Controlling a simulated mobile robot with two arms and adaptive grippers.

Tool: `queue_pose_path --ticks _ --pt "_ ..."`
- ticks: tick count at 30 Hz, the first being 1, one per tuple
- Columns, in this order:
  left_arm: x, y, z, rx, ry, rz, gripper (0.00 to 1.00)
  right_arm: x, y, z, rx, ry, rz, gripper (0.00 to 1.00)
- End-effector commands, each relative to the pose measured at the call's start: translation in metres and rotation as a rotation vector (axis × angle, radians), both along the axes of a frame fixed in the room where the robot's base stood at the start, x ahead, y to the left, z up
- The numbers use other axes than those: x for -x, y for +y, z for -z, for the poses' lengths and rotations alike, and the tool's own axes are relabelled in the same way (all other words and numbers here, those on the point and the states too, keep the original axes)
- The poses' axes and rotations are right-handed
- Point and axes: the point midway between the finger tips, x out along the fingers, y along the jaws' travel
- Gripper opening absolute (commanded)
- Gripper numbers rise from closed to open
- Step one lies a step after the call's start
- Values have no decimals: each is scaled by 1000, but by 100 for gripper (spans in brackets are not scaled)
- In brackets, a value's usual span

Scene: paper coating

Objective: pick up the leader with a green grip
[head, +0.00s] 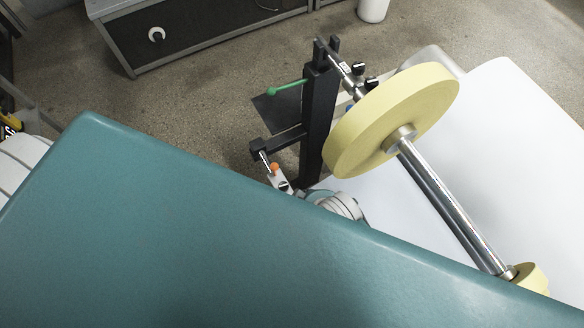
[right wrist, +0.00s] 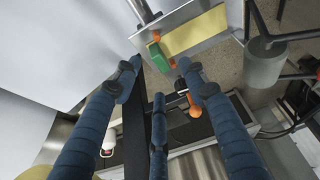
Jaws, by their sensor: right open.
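In the right wrist view a green grip (right wrist: 157,57) sits at the left end of a yellow sheet (right wrist: 196,33) on a pale plate, with orange bits at its ends. My right gripper (right wrist: 160,78) has its blue-grey fingers spread apart and empty. The green grip appears between and beyond its two upper fingertips, without clear contact. In the head view a thin green rod with a round end (head: 272,91) sticks out from a dark post; I cannot tell whether it is the same thing. My left gripper is not in view.
A dark upright post (head: 318,115) stands beside a large pale yellow roll (head: 393,120) on a steel shaft (head: 450,205). An orange knob (head: 275,168) is near the post. White sheet (head: 520,150) spreads at right. A teal surface hides much of the head view.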

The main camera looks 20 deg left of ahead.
Motion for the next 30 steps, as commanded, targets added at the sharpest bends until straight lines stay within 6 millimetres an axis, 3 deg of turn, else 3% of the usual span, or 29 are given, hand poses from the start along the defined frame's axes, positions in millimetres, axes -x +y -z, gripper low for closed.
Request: queue_pose_path --ticks 9,17,18,24,30 --pt "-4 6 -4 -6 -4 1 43 -10 9 36 2 1 0 43" --pt "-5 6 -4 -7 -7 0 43 -11 10 39 0 0 0 43" --pt "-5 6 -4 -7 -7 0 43 -11 10 39 1 1 0 41" --pt "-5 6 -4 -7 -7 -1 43 -11 10 39 1 1 0 2" --pt "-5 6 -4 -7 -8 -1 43 -11 10 39 1 1 0 2"
